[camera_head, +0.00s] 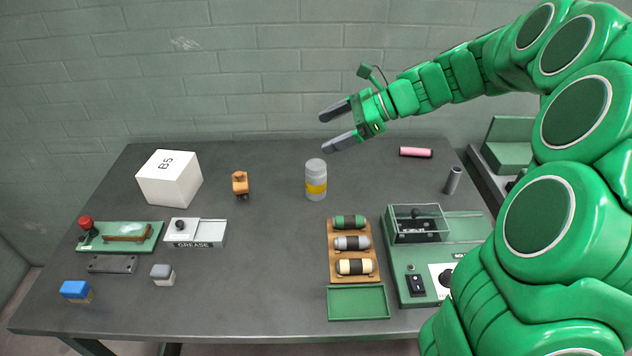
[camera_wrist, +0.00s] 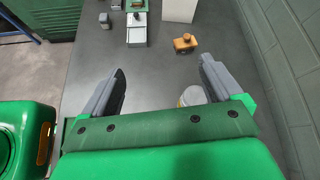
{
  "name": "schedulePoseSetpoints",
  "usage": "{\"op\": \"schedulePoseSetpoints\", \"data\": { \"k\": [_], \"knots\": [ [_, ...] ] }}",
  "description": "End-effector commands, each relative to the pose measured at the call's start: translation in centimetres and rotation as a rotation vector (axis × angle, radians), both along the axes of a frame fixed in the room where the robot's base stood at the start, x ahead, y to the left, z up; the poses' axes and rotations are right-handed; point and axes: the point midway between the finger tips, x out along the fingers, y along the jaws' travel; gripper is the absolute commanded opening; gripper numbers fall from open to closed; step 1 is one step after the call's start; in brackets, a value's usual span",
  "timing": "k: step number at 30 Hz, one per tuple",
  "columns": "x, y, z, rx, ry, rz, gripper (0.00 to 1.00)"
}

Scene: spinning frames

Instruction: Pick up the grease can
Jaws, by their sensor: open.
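A grey can with a yellow band (camera_head: 316,187) stands upright at the back middle of the table; I take it as the grease can, though no writing on it is readable. My gripper (camera_head: 323,134) is open and empty, in the air above the back of the table, up from the can in the head view. In the wrist view the can (camera_wrist: 193,96) shows beside the right finger of my gripper (camera_wrist: 164,66), partly hidden by the finger and the gripper body. The fingers do not appear to grip it.
A holder labelled GREASE (camera_head: 208,240) lies left of centre. An orange object (camera_head: 240,184) and a white box (camera_head: 170,180) stand left of the can. A wooden rack of rolls (camera_head: 337,265) and a green device (camera_head: 455,235) are to the right. The front middle is clear.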

Motion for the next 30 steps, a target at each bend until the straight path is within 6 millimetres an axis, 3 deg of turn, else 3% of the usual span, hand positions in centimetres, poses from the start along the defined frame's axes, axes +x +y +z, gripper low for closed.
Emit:
{"op": "schedulePoseSetpoints", "data": {
  "k": [6,18,30],
  "knots": [
    [3.3,-1.4,-0.7,0.07,0.072,-0.103,0.93],
    [7.2,-3.7,-1.7,0.159,0.164,-0.23,0.93],
    [7.1,-3.6,-9.7,0.158,0.168,-0.228,0.93]
  ]
}}
